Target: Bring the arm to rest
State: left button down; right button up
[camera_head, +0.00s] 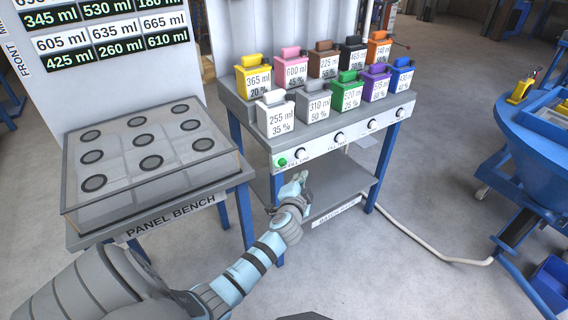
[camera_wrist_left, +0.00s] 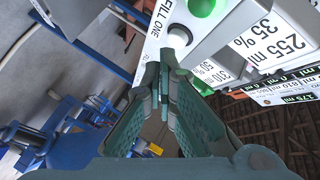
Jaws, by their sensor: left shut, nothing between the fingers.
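My left arm reaches in from the bottom left of the head view. Its gripper (camera_head: 298,180) is in front of the filling bench (camera_head: 330,147), just below the bench's front panel. In the left wrist view the same gripper (camera_wrist_left: 163,75) has its fingers together with nothing between them. In the head view the green button (camera_head: 282,162) is at the panel's left end. My right gripper is not in view.
Several labelled coloured canisters (camera_head: 310,105) stand in two rows on the bench. The panel bench (camera_head: 150,200) with a clear-covered board is at left. A blue machine (camera_head: 540,150) stands at right. A pale hose (camera_head: 420,240) lies on the open floor.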

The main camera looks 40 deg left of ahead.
pick_arm(q)
jog(key=s+d+f+n+g+h+p, duration=0.1)
jog(key=s+d+f+g+h+p, duration=0.2)
jog(key=f, duration=1)
jog(key=s+d+f+n+g+h+p, duration=0.2)
jog(key=s+d+f+g, duration=0.15)
jog(key=s+f, duration=0.9)
jog(key=s+d+f+g+p, duration=0.1)
jog(key=s+d+g+p, duration=0.1)
jog(key=s, duration=0.9)
jog(key=s+d+f+n+g+h+p, duration=0.1)
jog(key=s+p, duration=0.1)
jog(key=s, duration=0.9)
jog(key=s+d+f+n+g+p, duration=0.1)
jog(key=s+d+f+g+p, duration=0.1)
jog(key=s, duration=1)
jog(key=shift+d+g+h, duration=0.3)
jog(key=shift+g, duration=0.05)
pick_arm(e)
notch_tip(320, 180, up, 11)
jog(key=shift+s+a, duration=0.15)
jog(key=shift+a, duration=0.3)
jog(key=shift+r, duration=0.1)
